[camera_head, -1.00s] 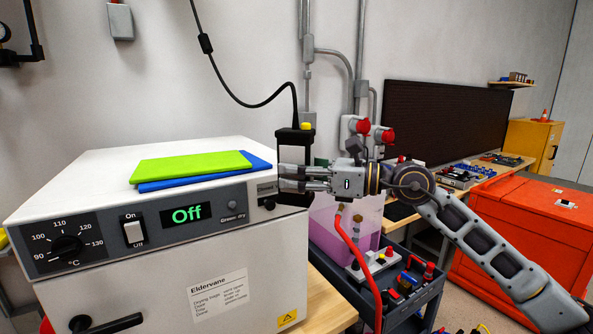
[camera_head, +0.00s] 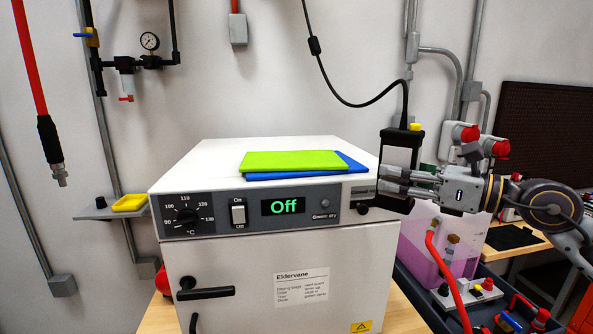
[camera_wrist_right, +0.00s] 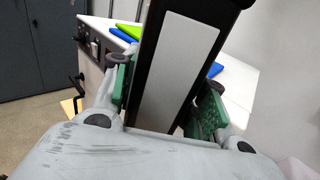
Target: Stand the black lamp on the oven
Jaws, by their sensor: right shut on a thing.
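The black lamp (camera_head: 400,151) is a slim upright block with a pale panel, a yellow knob on top and a black cord rising from it. My right gripper (camera_head: 384,181) is shut on its lower part, at the oven's right front corner. In the right wrist view the lamp (camera_wrist_right: 179,62) stands between the green finger pads. The white oven (camera_head: 205,156) shows "Off" on its display. I cannot tell whether the lamp touches the oven; its bottom is partly hidden by the fingers. My left gripper is not in view.
A green pad (camera_head: 293,160) lies over a blue pad (camera_head: 352,165) on the oven top, close to the lamp. The oven top is bare at left. A pink-filled container (camera_head: 439,240) and a dark tool cart (camera_head: 428,303) stand right of the oven.

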